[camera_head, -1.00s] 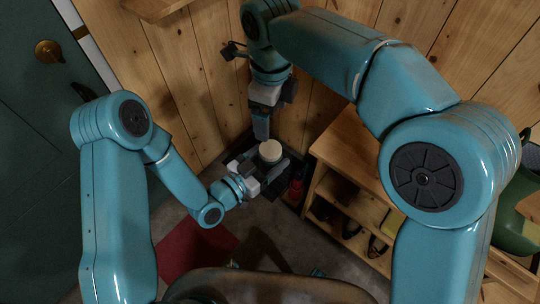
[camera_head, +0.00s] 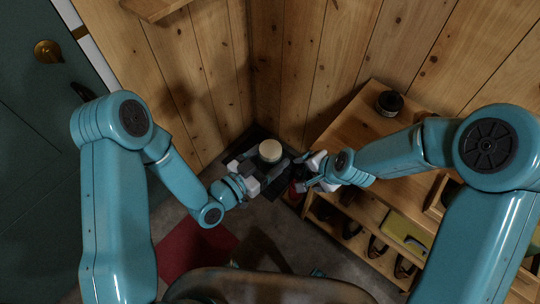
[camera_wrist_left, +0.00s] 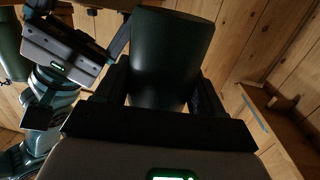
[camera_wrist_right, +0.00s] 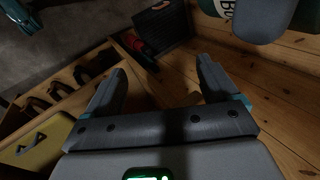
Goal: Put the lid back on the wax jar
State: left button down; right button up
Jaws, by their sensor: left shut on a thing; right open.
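My left gripper (camera_head: 262,170) is shut on the wax jar (camera_head: 270,152), which has a cream top and a dark body, and holds it up near the corner. In the left wrist view the jar is a dark green cylinder (camera_wrist_left: 168,55) between the fingers. Part of its lettered label (camera_wrist_right: 216,7) shows at the top of the right wrist view. My right gripper (camera_head: 300,176) is just right of the jar, its fingers apart and empty (camera_wrist_right: 160,78). A dark round item (camera_head: 390,102) sits on the bench top; I cannot tell whether it is the lid.
The wooden bench (camera_head: 352,122) stands at the right, with shoes and a yellow item (camera_head: 405,235) on its shelves. A red object (camera_wrist_right: 138,44) and a dark tray (camera_wrist_right: 165,22) are on the floor by the corner. A red mat (camera_head: 195,245) lies on the floor.

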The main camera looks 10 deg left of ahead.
jog(key=s+d+f+n+g, duration=0.2)
jog(key=s+f, duration=0.3)
jog(key=s, duration=0.4)
jog(key=s+d+f+n+g, duration=0.2)
jog(key=s+f, duration=0.4)
jog(key=s, duration=0.3)
jog(key=d+n, duration=0.1)
jog(key=n, duration=0.1)
jog(key=shift+d+f+n, duration=0.15)
jog(key=shift+f+n, duration=0.15)
jog(key=shift+n, duration=0.1)
